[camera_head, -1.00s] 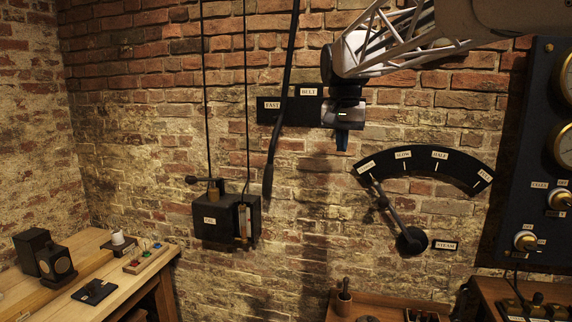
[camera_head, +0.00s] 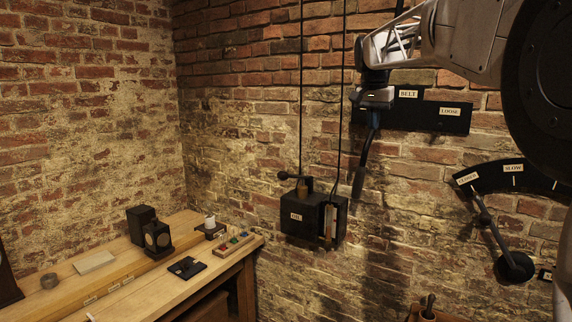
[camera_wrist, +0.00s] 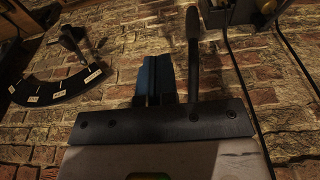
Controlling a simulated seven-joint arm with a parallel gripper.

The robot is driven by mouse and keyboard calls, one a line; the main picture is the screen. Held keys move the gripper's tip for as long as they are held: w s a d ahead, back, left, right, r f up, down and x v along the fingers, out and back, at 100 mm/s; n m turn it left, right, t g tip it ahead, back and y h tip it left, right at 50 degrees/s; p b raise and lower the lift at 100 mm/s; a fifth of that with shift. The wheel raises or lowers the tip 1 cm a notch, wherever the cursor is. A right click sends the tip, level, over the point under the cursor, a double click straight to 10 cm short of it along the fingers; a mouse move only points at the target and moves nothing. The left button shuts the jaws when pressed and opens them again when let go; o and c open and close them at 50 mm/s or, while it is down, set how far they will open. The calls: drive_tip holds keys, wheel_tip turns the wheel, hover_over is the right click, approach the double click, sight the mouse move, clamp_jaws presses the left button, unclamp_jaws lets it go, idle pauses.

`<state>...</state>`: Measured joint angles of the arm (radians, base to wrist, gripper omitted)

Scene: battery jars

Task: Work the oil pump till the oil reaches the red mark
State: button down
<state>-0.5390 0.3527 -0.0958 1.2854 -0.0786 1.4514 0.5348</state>
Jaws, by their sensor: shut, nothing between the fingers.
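The black oil pump box (camera_head: 300,222), labelled OIL, hangs on the brick wall near the middle. Its pump handle (camera_head: 285,175) ends in a dark knob sticking out left above the box. A pale sight glass (camera_head: 330,222) sits on its right part; the oil level and red mark are too small to make out. My gripper (camera_head: 374,119) is shut and empty, its blue fingers pointing down, above and right of the box and apart from it. In the wrist view the blue fingers (camera_wrist: 156,78) are together, and part of the box (camera_wrist: 230,10) shows at the top edge.
The hanging belt lever (camera_head: 359,180) is close beside my fingers in the picture, below the belt plate (camera_head: 428,114). The steam lever (camera_head: 497,235) is at right. Thin cords hang above the box. A wooden bench (camera_head: 140,298) stands at lower left.

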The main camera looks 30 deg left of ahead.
drive_tip(key=w+a+f, duration=0.1)
drive_tip(key=a+f, duration=0.2)
drive_tip(key=a, duration=2.8)
drive_tip(key=shift+w+f, duration=0.15)
drive_tip(key=shift+f, duration=0.1)
drive_tip(key=f, duration=1.2)
drive_tip(key=shift+w+f, duration=0.25)
drive_tip(key=shift+s+f, duration=0.15)
drive_tip(key=shift+f, duration=0.3)
drive_tip(key=shift+s+f, duration=0.1)
